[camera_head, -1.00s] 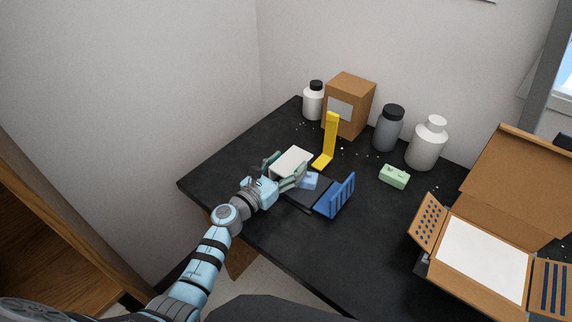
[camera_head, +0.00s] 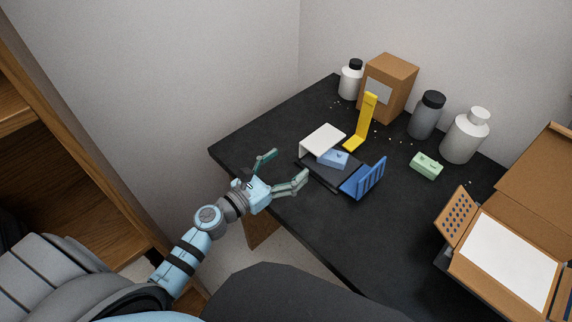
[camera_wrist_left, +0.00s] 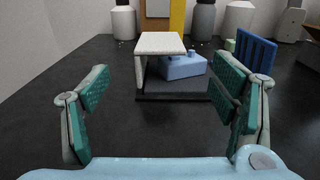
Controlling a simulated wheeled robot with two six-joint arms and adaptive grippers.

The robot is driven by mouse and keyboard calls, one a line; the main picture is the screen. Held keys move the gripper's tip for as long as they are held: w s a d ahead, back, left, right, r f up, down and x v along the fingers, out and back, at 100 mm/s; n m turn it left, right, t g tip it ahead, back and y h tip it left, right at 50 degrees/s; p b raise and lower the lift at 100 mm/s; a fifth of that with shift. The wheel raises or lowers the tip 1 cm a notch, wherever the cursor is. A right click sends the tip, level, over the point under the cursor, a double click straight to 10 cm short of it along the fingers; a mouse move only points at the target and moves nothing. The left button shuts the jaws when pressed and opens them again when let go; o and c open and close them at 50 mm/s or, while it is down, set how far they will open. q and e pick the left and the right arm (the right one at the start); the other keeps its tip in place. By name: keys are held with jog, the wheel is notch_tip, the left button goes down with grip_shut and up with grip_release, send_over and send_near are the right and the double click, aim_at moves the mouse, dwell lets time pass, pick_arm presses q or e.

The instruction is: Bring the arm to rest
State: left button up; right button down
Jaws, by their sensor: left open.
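My left gripper (camera_head: 286,172) is open and empty at the near left edge of the dark table. In the left wrist view its two green-padded fingers (camera_wrist_left: 163,112) stand wide apart, with bare table between them. Beyond the fingers is a white bridge-like piece (camera_head: 322,139), which also shows in the left wrist view (camera_wrist_left: 160,42). A light blue block (camera_head: 333,158) sits partly under or beside it on a dark base plate (camera_head: 318,175). The gripper is apart from these pieces. My right gripper is not in view.
A blue slatted piece (camera_head: 364,179) and a yellow L-shaped piece (camera_head: 361,124) stand near the base. A green block (camera_head: 426,166), bottles (camera_head: 427,115) and a brown box (camera_head: 388,87) are further back. An open carton (camera_head: 507,246) is at right. A wooden shelf (camera_head: 60,165) stands at left.

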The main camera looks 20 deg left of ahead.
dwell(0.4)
